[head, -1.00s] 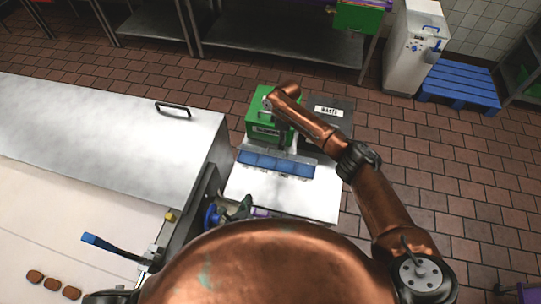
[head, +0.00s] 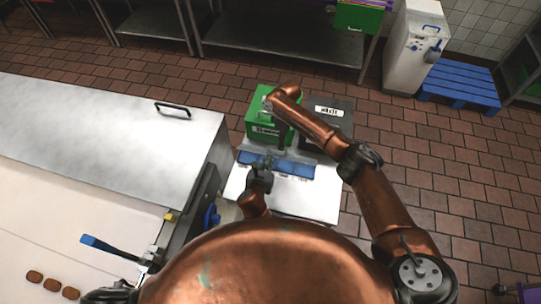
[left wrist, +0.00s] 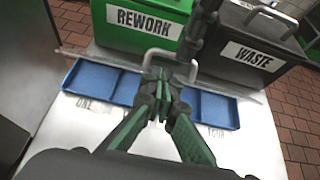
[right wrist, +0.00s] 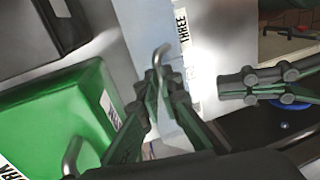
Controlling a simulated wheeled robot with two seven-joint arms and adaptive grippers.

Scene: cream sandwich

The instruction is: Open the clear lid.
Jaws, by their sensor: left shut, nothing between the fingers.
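The blue tray (head: 300,170) with several compartments lies on the steel counter. It also shows in the left wrist view (left wrist: 218,110). The clear lid (left wrist: 248,92) shows as a thin see-through band along the tray's back edge, with a metal U-shaped handle (left wrist: 157,52); how far it is raised I cannot tell. My left gripper (head: 262,166) is shut and empty over the tray's left-middle part, its fingertips (left wrist: 163,82) close to the handle. My right gripper (head: 281,148) points down at the tray's back; its fingertips (right wrist: 160,82) are around or beside a metal handle.
The green REWORK bin (left wrist: 140,20) and dark WASTE bin (left wrist: 245,45) stand close behind the tray. The steel counter (head: 318,205) has free room in front of the tray. A large steel worktop (head: 110,130) is at the left.

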